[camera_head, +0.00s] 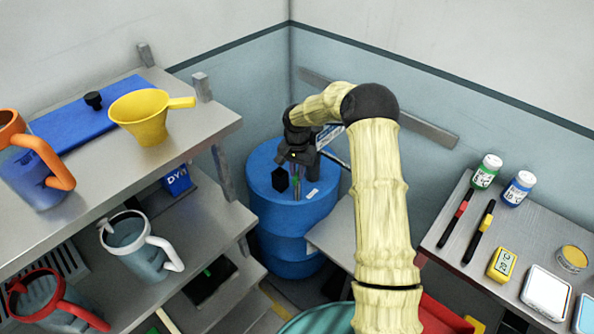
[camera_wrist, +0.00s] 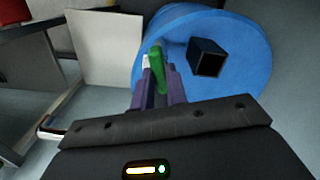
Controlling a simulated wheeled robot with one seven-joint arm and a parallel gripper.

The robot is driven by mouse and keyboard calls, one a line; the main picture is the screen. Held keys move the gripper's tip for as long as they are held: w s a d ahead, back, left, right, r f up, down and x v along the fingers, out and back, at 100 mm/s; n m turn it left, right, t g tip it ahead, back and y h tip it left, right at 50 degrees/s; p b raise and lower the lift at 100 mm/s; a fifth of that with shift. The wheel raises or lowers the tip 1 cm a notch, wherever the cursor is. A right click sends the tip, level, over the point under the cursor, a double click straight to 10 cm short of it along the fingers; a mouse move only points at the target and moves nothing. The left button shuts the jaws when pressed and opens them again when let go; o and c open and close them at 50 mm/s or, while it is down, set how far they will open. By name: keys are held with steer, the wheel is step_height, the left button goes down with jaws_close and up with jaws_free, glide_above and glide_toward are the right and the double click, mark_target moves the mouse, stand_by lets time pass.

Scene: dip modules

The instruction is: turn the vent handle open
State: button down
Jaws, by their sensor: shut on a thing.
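The blue drum (camera_head: 285,222) stands in the corner, and its top also shows in the wrist view (camera_wrist: 235,85). A green handle (camera_wrist: 156,66), which I take to be the vent handle, is at the drum top. My gripper (camera_head: 297,172) is over the drum top, pointing down. In the wrist view my gripper (camera_wrist: 158,90) has its two purple fingers on either side of the green handle, shut on it. The handle's lower part is hidden by the fingers. I cannot tell how far it is turned.
A dark square-mouthed tube (camera_wrist: 207,58) stands on the drum beside the handle. A shelf rack (camera_head: 150,150) with jugs and a yellow funnel (camera_head: 142,118) is at the left. A grey table (camera_head: 515,240) with bottles and pens is at the right. Walls close in behind the drum.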

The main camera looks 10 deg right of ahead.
mark_target(297, 174)
steer(key=n, duration=0.3)
steer(key=shift+r+n, duration=0.1)
steer(key=shift+n, duration=0.3)
steer(key=n, duration=0.3)
steer(key=shift+n+p, duration=0.3)
steer(key=shift+p, duration=0.05)
steer(key=n, duration=0.6)
steer(key=shift+n+p, duration=0.3)
steer(key=shift+p, duration=0.1)
steer(key=c, duration=1.4)
jaws_free()
step_height(297, 174, up, 17)
steer(key=b, duration=0.2)
steer(key=shift+r, duration=0.15)
